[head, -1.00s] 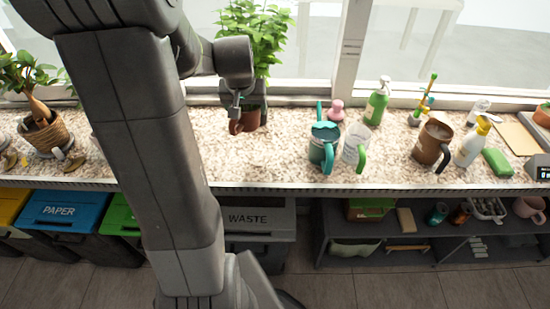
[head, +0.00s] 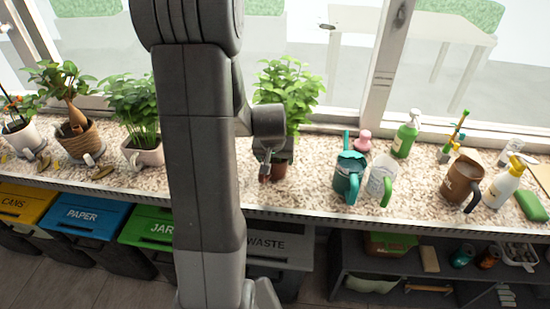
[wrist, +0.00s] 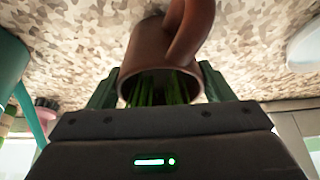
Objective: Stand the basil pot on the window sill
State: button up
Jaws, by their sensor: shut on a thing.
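The basil (head: 287,92) is a bushy green plant in a brown pot (head: 282,170), upright over the speckled window sill (head: 320,158). My gripper (head: 266,163) is at the pot's left side in the head view, partly hidden by my arm. In the wrist view, my gripper (wrist: 160,92) has a dark finger on each side of the brown pot (wrist: 145,52) and is shut on it. The pot's handle and green stems inside its rim show there. I cannot tell whether its base touches the sill.
A teal mug (head: 348,178) and a pale mug with a green handle (head: 381,176) stand close right of the pot. A potted plant (head: 133,108) is left of my arm. Bins and a shelf are below.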

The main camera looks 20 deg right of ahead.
jog(key=shift+f, duration=0.1)
jog(key=o, duration=1.2)
jog(key=shift+r, duration=0.25)
jog(key=v, duration=1.1)
jog(key=shift+s+a+r, duration=0.15)
jog(key=shift+r, duration=0.2)
jog(key=shift+o, duration=0.5)
jog(key=shift+p, duration=0.3)
